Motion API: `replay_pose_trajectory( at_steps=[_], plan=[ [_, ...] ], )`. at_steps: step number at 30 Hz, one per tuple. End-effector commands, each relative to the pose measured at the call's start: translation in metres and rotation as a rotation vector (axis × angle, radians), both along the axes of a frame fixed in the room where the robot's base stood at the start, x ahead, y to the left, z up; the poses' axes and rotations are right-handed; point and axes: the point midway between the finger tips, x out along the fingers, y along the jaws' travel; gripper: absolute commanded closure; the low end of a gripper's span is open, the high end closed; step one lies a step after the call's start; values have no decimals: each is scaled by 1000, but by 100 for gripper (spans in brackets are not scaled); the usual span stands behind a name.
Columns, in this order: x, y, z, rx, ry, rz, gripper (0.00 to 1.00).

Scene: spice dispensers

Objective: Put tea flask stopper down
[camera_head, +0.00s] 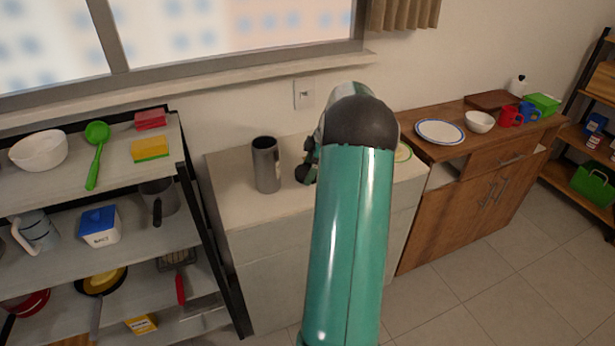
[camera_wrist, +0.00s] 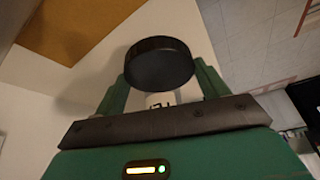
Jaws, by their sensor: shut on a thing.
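The tea flask stopper (camera_wrist: 160,64) is a round black disc in the wrist view. It sits between the two green fingers of my gripper (camera_wrist: 160,85), which is shut on it. A small white part with dark marks shows just below the disc. In the head view my gripper (camera_head: 308,165) is a small dark shape over the white counter, mostly hidden behind my green arm. A tall grey flask (camera_head: 266,168) with an open top stands upright on the counter, left of my gripper and apart from it. I cannot tell whether the stopper touches the counter.
The white counter top (camera_head: 232,192) is bare around the flask. A shelf rack (camera_head: 190,190) with kitchenware stands close on the left. A wooden cabinet (camera_head: 465,210) on the right bears a plate (camera_head: 440,131), a bowl (camera_head: 480,122) and mugs. My arm hides the counter's middle.

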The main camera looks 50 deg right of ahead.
Motion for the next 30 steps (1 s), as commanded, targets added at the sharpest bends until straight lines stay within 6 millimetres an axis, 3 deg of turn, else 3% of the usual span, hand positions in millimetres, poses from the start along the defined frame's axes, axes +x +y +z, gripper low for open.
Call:
replay_pose_trajectory(
  at_steps=[6, 12, 22, 23, 25, 30],
  plan=[
    [13, -4, -18, 1, 1, -1, 47],
    [11, -5, -43, 0, 1, -2, 47],
    [11, -5, -46, -1, 0, -1, 47],
    [11, -5, -45, -2, 0, -2, 21],
    [11, -5, -45, -2, 0, -2, 7],
    [11, -5, -45, -1, 0, -1, 5]
  ],
)
